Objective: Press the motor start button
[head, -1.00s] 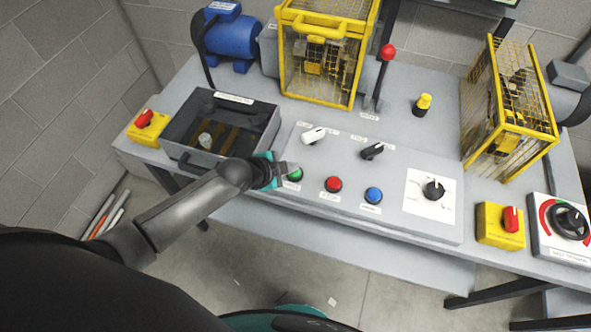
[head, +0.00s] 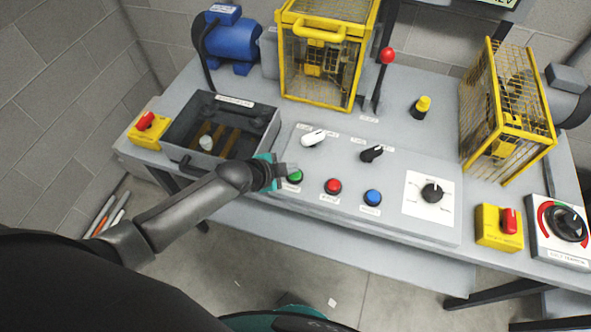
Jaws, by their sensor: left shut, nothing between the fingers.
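A green button (head: 295,177), which looks like the motor start button, sits at the left end of the button row on the grey control panel (head: 310,205). Its label is hidden or too small to read. My left gripper (head: 289,169) is shut and empty, with its fingertips at the upper left edge of the green button. I cannot tell whether they touch it. A red button (head: 333,186) and a blue button (head: 373,197) sit to the right in the same row. My right gripper is not in view.
White (head: 314,138) and black (head: 371,153) selector switches stand behind the buttons. A dial (head: 432,191) is at the right. Yellow cages (head: 322,30), a red-knobbed lever (head: 387,56) and a yellow knob (head: 424,102) stand farther back.

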